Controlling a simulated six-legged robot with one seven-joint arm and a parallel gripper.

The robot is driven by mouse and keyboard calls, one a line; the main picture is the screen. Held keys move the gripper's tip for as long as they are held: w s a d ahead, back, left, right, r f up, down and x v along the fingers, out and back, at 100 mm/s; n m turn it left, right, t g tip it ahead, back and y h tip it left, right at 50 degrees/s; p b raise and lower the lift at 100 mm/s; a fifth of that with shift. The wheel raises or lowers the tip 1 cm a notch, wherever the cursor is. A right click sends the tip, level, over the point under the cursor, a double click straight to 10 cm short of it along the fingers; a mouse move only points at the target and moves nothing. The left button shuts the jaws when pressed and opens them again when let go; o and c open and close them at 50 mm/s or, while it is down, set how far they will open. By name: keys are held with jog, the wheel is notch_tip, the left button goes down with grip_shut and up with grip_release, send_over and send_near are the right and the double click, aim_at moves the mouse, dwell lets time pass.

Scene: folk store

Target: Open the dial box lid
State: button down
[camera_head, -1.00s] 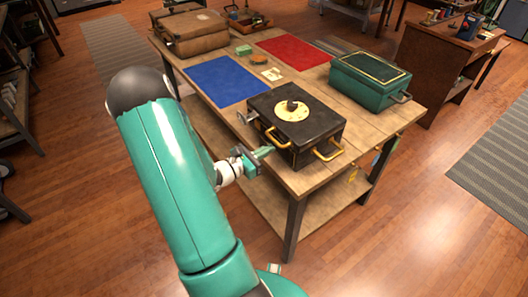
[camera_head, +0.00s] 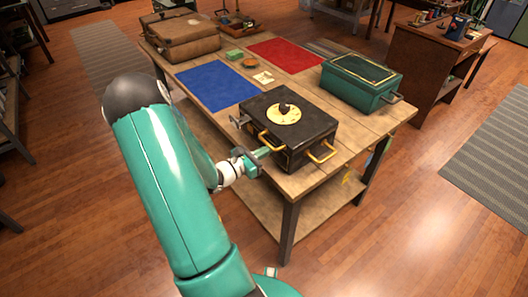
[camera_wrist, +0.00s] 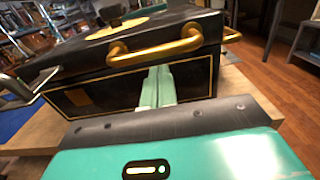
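The dial box (camera_head: 290,133) is black with gold trim and stands on the wooden table. A cream dial (camera_head: 284,113) with a dark knob sits on its lid, which looks closed. Gold handles stick out from its near side; one handle (camera_wrist: 155,48) is close in the wrist view. My gripper (camera_head: 264,152) is at the box's near left side. In the wrist view its teal fingers (camera_wrist: 158,88) lie together, pointing at the box front just below that handle. They look shut with nothing between them. Whether they touch the box or handle I cannot tell.
A metal lever (camera_head: 238,121) sticks out at the box's left side. A green case (camera_head: 362,82) stands to the right, and a brown suitcase (camera_head: 180,38) at the far left. Blue (camera_head: 217,82) and red (camera_head: 287,53) mats lie flat on the table behind.

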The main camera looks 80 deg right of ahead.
aim_at(266, 142)
jog(key=shift+s+d, duration=0.3)
jog(key=shift+d, duration=0.1)
jog(key=shift+w+a, duration=0.25)
jog(key=shift+a, duration=0.05)
dwell(0.4)
jog(key=shift+r, duration=1.3)
jog(key=shift+r, duration=1.4)
